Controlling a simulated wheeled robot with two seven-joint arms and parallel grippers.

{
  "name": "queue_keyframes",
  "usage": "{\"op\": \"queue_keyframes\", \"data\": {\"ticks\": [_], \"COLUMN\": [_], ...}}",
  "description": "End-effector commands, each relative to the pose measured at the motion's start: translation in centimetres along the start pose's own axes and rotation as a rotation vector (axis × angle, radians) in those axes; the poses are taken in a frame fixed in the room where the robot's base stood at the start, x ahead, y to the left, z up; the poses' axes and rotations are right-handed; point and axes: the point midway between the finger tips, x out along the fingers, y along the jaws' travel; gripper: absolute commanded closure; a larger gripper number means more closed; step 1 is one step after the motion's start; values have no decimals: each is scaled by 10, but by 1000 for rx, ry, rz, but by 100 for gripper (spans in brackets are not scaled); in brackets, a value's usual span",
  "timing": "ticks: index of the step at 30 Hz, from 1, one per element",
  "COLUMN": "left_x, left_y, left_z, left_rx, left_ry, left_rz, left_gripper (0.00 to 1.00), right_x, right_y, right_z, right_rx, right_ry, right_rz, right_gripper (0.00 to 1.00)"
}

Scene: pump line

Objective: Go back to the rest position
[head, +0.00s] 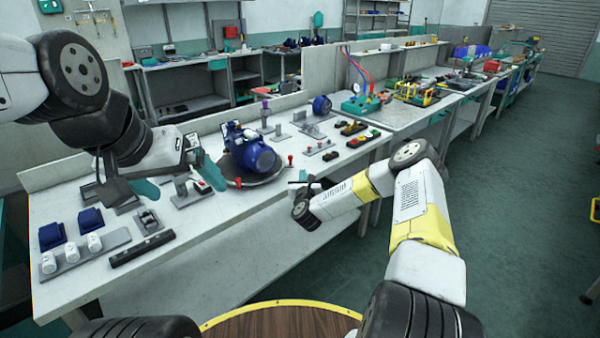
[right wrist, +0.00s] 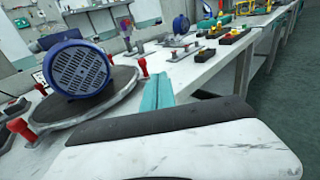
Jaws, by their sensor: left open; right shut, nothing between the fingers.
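My left gripper (head: 184,186) is open, its teal fingers spread wide above the left part of the bench, with nothing between them. It is left of the blue motor pump (head: 252,154), which sits on a round turntable plate (head: 262,178). My right arm reaches in from the lower right and bends back to the bench's front edge. Its teal fingers (right wrist: 157,94) show shut and empty in the right wrist view, to the right of the blue motor (right wrist: 80,70).
The long bench (head: 240,215) carries red-topped pins (head: 290,159) around the plate, white canisters (head: 94,242) in a grey holder, blue blocks (head: 90,220) and a black bar (head: 142,248). A push-button row (head: 364,138) stands further back.

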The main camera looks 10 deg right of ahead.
Motion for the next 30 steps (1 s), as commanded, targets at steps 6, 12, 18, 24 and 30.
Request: {"op": "queue_keyframes", "data": {"ticks": [6, 12, 18, 24, 30], "left_x": [0, 0, 0, 0, 0], "left_y": [0, 0, 0, 0, 0], "left_z": [0, 0, 0, 0, 0], "left_rx": [0, 0, 0, 0, 0], "left_ry": [0, 0, 0, 0, 0], "left_rz": [0, 0, 0, 0, 0], "left_gripper": [0, 0, 0, 0, 0], "right_x": [-24, -26, -38, -72, -121], "right_y": [-7, 8, 44, 58, 49], "right_z": [0, 25, 79, 127, 175], "right_rx": [-2, -159, -629, -1128, -1589], "right_ry": [1, 7, 23, 30, 32], "right_rz": [1, 90, 316, 513, 675], "right_gripper": [100, 100, 100, 100, 100]}}
